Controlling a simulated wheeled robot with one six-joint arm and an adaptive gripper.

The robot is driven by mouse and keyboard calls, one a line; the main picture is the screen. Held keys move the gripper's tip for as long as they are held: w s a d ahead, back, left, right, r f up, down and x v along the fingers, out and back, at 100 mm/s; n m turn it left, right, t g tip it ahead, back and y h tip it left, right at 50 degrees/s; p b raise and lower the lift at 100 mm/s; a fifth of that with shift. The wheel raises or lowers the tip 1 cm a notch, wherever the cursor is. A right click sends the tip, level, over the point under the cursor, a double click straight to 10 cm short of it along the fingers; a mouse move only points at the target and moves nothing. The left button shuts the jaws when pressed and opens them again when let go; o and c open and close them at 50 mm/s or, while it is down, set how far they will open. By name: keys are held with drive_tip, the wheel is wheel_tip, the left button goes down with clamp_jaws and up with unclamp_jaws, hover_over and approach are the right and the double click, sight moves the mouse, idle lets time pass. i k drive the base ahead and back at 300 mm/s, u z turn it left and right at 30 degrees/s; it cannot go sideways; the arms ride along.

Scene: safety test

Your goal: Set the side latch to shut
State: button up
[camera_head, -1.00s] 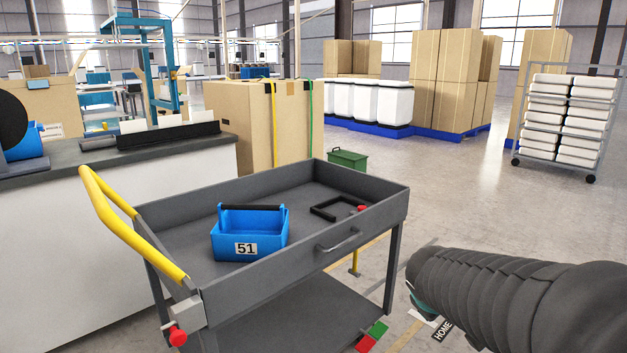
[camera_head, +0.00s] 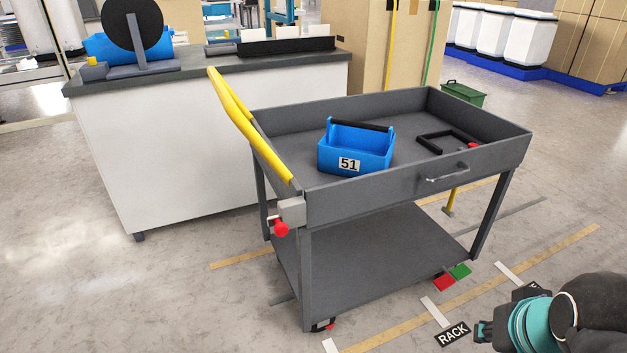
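A grey cart with a deep top tray (camera_head: 405,185) and a lower shelf (camera_head: 375,255) stands in the middle. At its left front corner is a light grey block (camera_head: 292,211) with a red knob (camera_head: 280,228) below it; this may be the side latch, but I cannot tell whether it is open or shut. A black bracket with a red end (camera_head: 447,139) lies in the tray on the right. Part of my arm (camera_head: 540,320), dark with teal bands, shows at the lower right, apart from the cart. My gripper's fingers do not show.
A blue tote marked 51 (camera_head: 355,151) sits in the tray. A yellow handle (camera_head: 243,120) rises along the cart's left end. Red (camera_head: 444,282) and green (camera_head: 460,271) pads are low at the right. A white-sided workbench (camera_head: 180,150) stands behind left. The left foreground floor is clear.

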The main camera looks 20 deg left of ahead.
sight(281, 229)
drive_tip(key=u, duration=1.3)
